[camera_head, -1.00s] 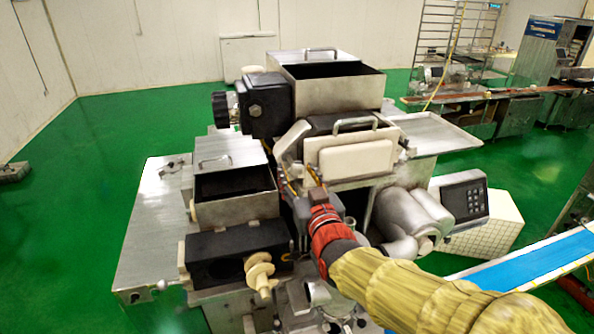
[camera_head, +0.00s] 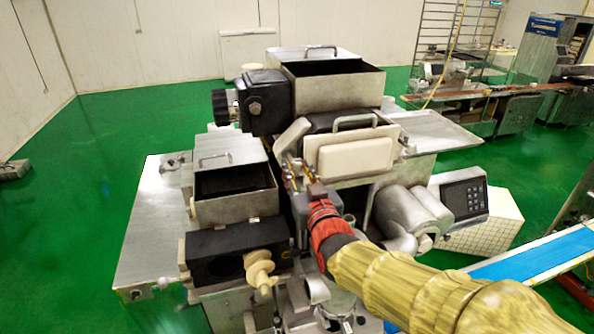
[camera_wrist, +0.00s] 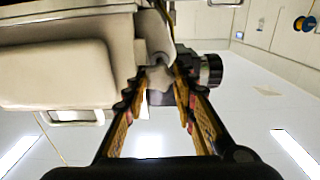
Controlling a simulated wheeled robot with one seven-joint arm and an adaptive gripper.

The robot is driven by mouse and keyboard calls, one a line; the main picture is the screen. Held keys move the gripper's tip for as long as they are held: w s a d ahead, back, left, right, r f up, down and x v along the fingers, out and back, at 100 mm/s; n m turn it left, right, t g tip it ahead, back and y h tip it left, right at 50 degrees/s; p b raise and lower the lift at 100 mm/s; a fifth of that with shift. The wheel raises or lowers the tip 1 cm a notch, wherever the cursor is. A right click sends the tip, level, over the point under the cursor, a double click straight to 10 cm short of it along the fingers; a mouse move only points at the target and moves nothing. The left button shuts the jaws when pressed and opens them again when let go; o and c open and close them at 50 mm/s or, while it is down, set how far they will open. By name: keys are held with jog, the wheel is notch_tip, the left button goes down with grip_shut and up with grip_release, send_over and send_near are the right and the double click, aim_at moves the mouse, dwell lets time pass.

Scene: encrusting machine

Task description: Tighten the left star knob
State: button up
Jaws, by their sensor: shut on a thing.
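The left star knob (camera_wrist: 158,78) is a pale, lobed knob beside the white front block of the machine, seen in the wrist view between my fingertips. My gripper (camera_wrist: 156,88) is shut on it, with one finger on each side. In the head view, my gripper (camera_head: 291,177) reaches from the lower right to the left side of the white block (camera_head: 355,157). The knob is too small and covered there to make out clearly.
An open steel hopper (camera_head: 335,88) stands behind, and a smaller one (camera_head: 236,198) sits to the left. A black motor housing (camera_head: 264,103) is above my gripper. A cream spool-like part (camera_head: 260,270) sticks out at the lower left. A silver cylinder (camera_head: 408,213) lies right of my wrist.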

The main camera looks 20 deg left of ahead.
jog(key=shift+c, duration=1.3)
jog(key=n+b, duration=0.1)
jog(key=b, duration=0.1)
jog(key=shift+f+b, duration=0.15)
jog(key=shift+b, duration=0.15)
jog(key=shift+c, duration=0.2)
jog(key=o, duration=1.2)
jog(key=v, duration=1.2)
jog(key=shift+a, duration=0.1)
